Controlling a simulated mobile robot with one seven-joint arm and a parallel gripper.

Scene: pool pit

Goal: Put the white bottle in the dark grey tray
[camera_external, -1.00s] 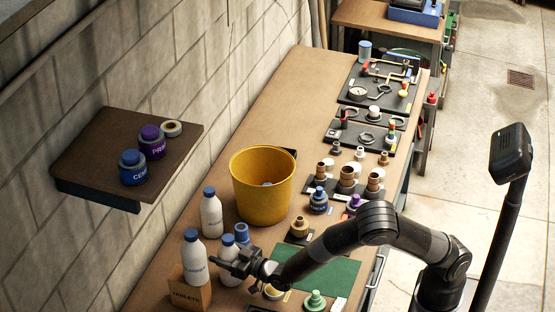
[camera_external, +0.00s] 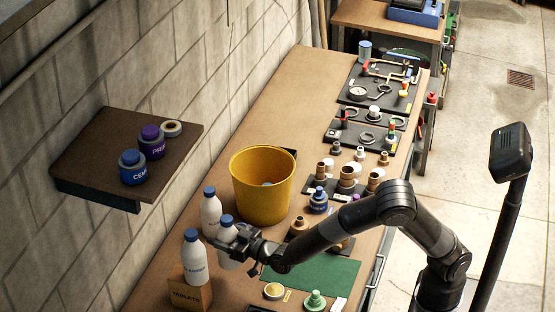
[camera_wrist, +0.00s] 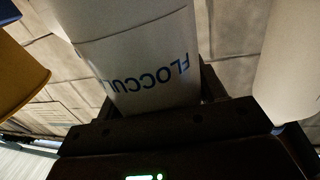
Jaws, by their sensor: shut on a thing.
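A white bottle (camera_external: 227,240) with a blue cap is held in my gripper (camera_external: 237,247), raised a little above the bench and nearly upright. In the wrist view the bottle (camera_wrist: 150,60) sits between the jaws, with blue lettering reading "FLOCCUL". Another white bottle (camera_external: 211,214) with a blue cap stands just behind it, and a third (camera_external: 194,262) stands on the brown tablets box (camera_external: 189,293). Several dark trays or mats lie along the bench, such as one with brown-topped containers (camera_external: 313,183); I cannot tell which is the dark grey tray.
A yellow bucket (camera_external: 262,190) stands close behind the gripper and shows at the wrist view's left edge (camera_wrist: 15,80). A green mat (camera_external: 318,272) lies to the right, with a green fitting (camera_external: 314,299) beside it. The wall and a shelf (camera_external: 100,150) bound the left.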

